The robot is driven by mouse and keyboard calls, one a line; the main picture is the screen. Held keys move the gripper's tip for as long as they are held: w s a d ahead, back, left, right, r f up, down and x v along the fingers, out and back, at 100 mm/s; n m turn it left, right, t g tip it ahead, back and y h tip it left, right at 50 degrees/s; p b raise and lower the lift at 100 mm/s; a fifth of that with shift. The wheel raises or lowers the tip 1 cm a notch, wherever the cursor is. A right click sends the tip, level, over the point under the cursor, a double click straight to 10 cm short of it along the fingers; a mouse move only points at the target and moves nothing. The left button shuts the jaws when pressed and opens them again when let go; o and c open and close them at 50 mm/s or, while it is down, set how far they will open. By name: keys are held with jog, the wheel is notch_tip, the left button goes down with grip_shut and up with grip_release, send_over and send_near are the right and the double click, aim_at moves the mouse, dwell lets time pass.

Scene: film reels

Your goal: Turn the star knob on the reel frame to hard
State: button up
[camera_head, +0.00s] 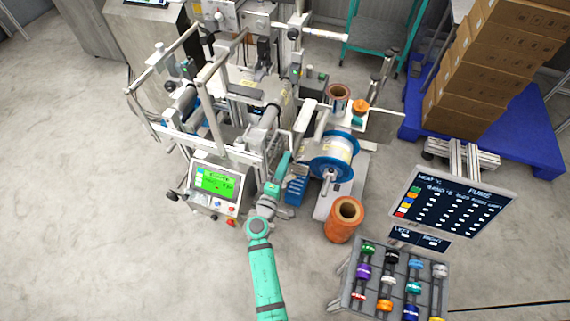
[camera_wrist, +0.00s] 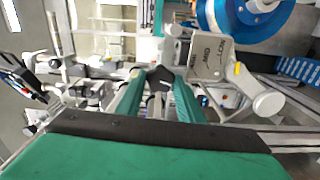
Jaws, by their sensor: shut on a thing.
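The star knob (camera_wrist: 160,79) is a small dark knob at the middle of the wrist view. My gripper (camera_wrist: 160,88) has one green finger on each side of it and is shut on it. A pale plate (camera_wrist: 213,55) with dark lettering is just right of the knob; the words are turned and hard to read, so I cannot tell the knob's setting. In the head view my gripper (camera_head: 284,160) reaches into the reel frame (camera_head: 300,125), left of the blue-flanged reel (camera_head: 332,155). The knob cannot be made out there.
A machine with a green-lit screen (camera_head: 218,182) is left of my arm. An orange-brown roll (camera_head: 344,218) stands right of it. A rack of coloured spools (camera_head: 350,285) and a dark board (camera_head: 455,205) are at lower right. Cartons (camera_head: 495,70) sit on a blue pallet (camera_head: 520,135). Floor at left is clear.

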jog(key=m, duration=1.4)
dwell(0.5)
jog(key=o, duration=1.1)
jog(key=shift+c, duration=0.2)
jog(key=shift+s, duration=0.1)
jog(key=v, duration=1)
jog(key=shift+s, duration=0.35)
jog(key=shift+a, duration=0.1)
